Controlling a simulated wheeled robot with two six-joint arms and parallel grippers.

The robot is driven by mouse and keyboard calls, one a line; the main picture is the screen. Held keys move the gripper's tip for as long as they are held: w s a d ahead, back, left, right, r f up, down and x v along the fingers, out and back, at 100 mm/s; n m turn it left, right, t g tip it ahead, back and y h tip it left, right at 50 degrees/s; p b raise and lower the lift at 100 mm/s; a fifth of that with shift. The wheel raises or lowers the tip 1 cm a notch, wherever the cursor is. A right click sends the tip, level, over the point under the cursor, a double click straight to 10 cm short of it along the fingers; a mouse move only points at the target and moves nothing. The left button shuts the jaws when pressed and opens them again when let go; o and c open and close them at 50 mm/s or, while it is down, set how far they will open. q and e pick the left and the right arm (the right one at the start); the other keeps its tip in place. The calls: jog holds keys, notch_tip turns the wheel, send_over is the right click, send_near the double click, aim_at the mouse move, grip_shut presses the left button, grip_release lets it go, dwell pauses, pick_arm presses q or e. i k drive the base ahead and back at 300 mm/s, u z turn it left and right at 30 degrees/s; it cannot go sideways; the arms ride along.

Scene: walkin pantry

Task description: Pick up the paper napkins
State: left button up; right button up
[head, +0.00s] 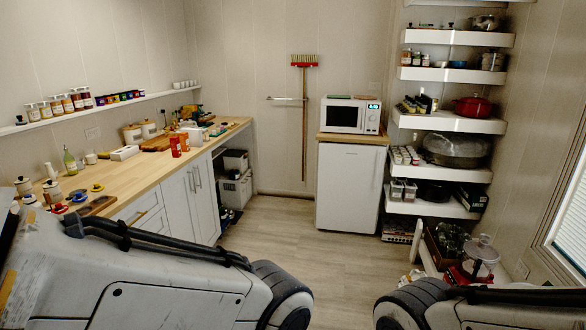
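I cannot make out the paper napkins for certain. A low white block (125,153) lies on the wooden counter (152,171) along the left wall; it is too small in view to tell whether it is the napkins. Another pale item (193,136) stands farther back on the counter, partly hidden by red packages (177,146). Only links of my two arms show along the bottom edge. Neither of my grippers is in view.
A microwave (350,114) stands on a white fridge (348,187) at the back. White shelves (449,123) with pots and jars line the right. A red-based appliance (480,258) stands low at right. Grey bins (235,188) sit under the counter. The middle floor (290,225) is clear.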

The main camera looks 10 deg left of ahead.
aim_at(195, 134)
jog(key=u, duration=0.25)
jog(key=i, duration=1.75)
jog(key=u, duration=0.45)
jog(key=i, duration=3.3)
